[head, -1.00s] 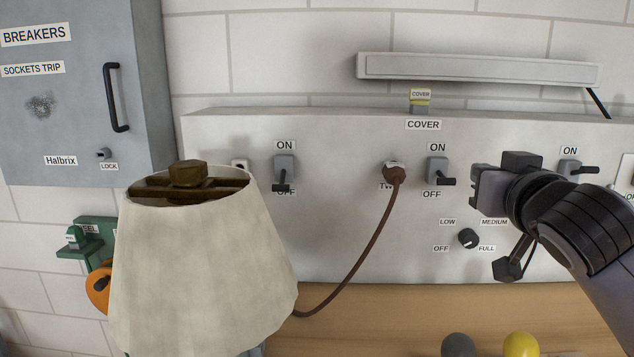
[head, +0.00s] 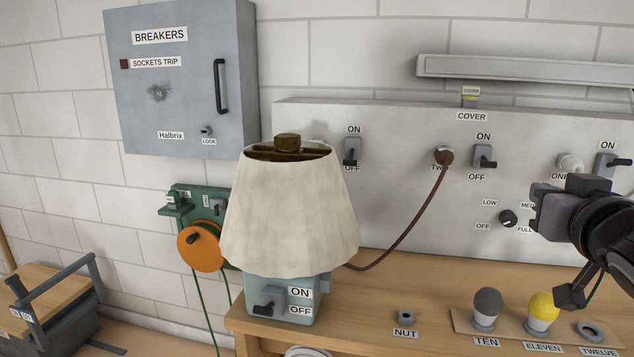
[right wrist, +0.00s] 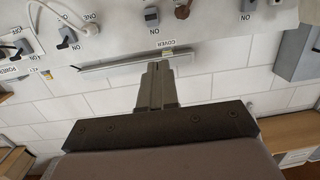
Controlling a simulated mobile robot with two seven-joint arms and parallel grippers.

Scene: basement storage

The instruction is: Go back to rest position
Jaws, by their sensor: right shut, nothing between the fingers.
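My right gripper (head: 538,208) comes in from the right edge of the head view, in front of the switch panel (head: 400,125). It hides part of the labels around the dial (head: 507,217). In the right wrist view the two fingers (right wrist: 157,75) are together with nothing between them. The gripper looks empty and apart from the bench. My left gripper is in neither view.
A lamp with a pale shade (head: 290,210) stands on the wooden bench (head: 380,320). A brown cord (head: 425,215) runs to a panel socket. Bulbs (head: 487,305) and a nut (head: 406,317) sit on the bench. A grey breaker box (head: 180,85) hangs at left.

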